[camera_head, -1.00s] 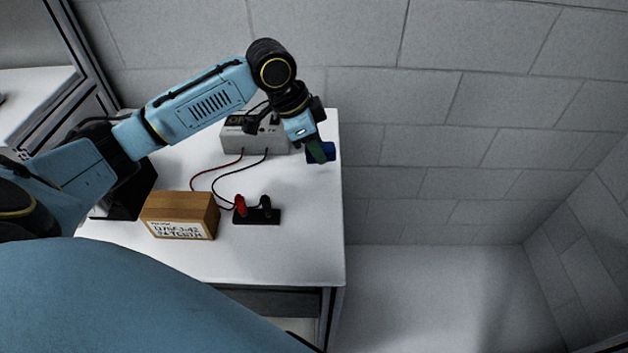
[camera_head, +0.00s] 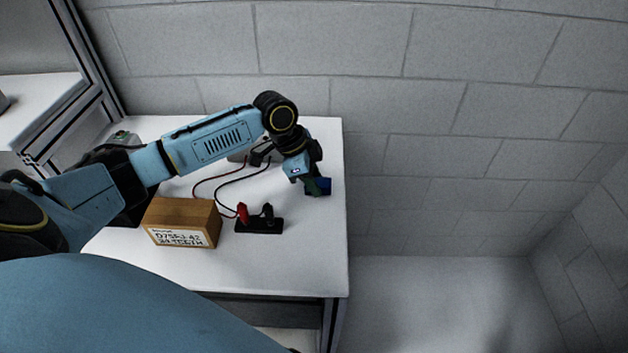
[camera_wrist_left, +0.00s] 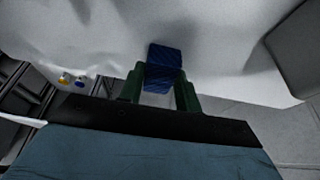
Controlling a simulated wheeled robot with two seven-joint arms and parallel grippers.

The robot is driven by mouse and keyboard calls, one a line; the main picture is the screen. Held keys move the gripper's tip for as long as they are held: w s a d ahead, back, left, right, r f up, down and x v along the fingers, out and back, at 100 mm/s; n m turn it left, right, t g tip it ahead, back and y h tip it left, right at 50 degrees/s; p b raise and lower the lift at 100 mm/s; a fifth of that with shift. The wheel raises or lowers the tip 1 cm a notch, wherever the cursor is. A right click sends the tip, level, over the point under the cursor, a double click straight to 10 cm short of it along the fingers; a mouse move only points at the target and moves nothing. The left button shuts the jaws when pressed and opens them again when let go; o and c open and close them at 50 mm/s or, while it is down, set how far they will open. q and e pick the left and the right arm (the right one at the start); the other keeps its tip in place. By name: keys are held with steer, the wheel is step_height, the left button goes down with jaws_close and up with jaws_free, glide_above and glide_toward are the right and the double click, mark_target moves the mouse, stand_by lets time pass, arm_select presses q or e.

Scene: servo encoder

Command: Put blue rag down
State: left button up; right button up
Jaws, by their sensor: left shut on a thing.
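The blue rag (camera_head: 318,187) is a small dark blue piece at the right side of the white table (camera_head: 270,262). In the left wrist view the rag (camera_wrist_left: 164,57) sits between the two green fingers, with its far part extending past them. My left gripper (camera_head: 313,187) is shut on the rag, near the table's right edge. The gripper (camera_wrist_left: 160,88) also shows in the left wrist view. I cannot tell whether the rag touches the table top. My right gripper is not in view.
A brown box with a label (camera_head: 182,222) stands on the table's left part. A black block with red and black clips (camera_head: 259,224) is beside it, with wires running to a grey device partly hidden behind my arm. Free table lies in front of these.

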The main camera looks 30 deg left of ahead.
arm_select(q)
steer(key=shift+f, duration=0.2)
steer(key=o, duration=1)
steer(key=shift+f, duration=0.1)
steer(key=p+v, duration=0.1)
steer(key=v, duration=1.1)
steer(key=shift+s, duration=0.1)
